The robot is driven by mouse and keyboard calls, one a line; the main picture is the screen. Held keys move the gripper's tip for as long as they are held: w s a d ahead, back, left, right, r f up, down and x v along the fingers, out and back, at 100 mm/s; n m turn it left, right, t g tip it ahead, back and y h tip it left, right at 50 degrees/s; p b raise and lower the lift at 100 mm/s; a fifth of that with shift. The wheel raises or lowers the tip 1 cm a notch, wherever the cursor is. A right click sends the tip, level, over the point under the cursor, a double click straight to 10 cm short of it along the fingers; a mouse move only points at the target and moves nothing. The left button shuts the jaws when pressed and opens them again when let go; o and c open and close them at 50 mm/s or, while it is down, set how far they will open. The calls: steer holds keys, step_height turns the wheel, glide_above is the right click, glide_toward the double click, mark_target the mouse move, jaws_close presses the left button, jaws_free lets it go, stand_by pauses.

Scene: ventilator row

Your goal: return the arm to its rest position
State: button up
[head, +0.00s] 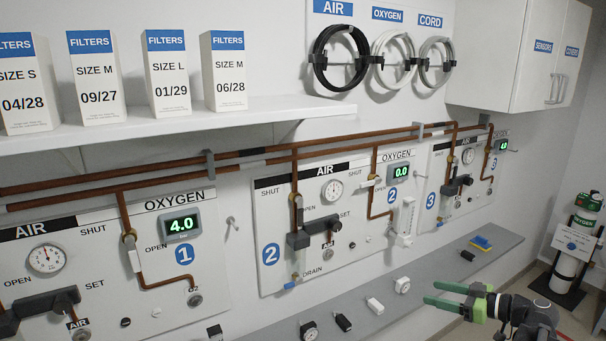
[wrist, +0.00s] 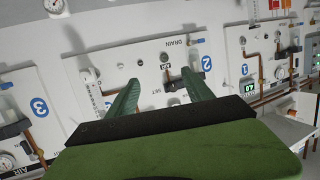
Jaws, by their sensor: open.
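My gripper (head: 431,292) is at the lower right of the head view, with its green fingers pointing left over the grey ledge. The fingers are apart with nothing between them. In the wrist view my gripper (wrist: 161,80) also shows two spread green fingers, and the panels beyond appear upside down. My arm reaches in from the lower right corner of the head view. Most of the arm is out of view.
The grey ledge (head: 435,262) holds several small items, including a blue and yellow one (head: 481,242). Panel 2 (head: 270,205) is on the wall behind. A shelf (head: 150,125) holds filter boxes. A green and white cylinder (head: 572,245) stands at the far right.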

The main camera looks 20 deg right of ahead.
steer(key=w+a+f+n+g+y, duration=0.15)
steer(key=w+a, duration=0.25)
steer(key=a, duration=0.6)
steer(key=w+a+f+n+g+y, duration=0.1)
steer(key=w+a+f+n+g, duration=0.15)
steer(key=w+a, duration=0.45)
steer(key=s+a+f+g+h, duration=0.1)
steer(key=a+f+g, duration=0.2)
steer(key=a, duration=0.7)
steer(key=s+a+f+g, duration=0.1)
steer(key=a+f+g, duration=0.2)
steer(key=a, duration=0.8)
steer(key=s+a+f+m+g+h, duration=0.2)
steer(key=s+a+f+g+h, duration=0.15)
steer(key=a+f+h, duration=0.35)
steer(key=s+d+m+h, duration=0.1)
steer(key=d+m+h, duration=0.1)
steer(key=d+m, duration=0.5)
steer(key=shift+s+f+m+t, duration=0.2)
steer(key=shift+f+m+t, duration=0.2)
steer(key=shift+m, duration=0.3)
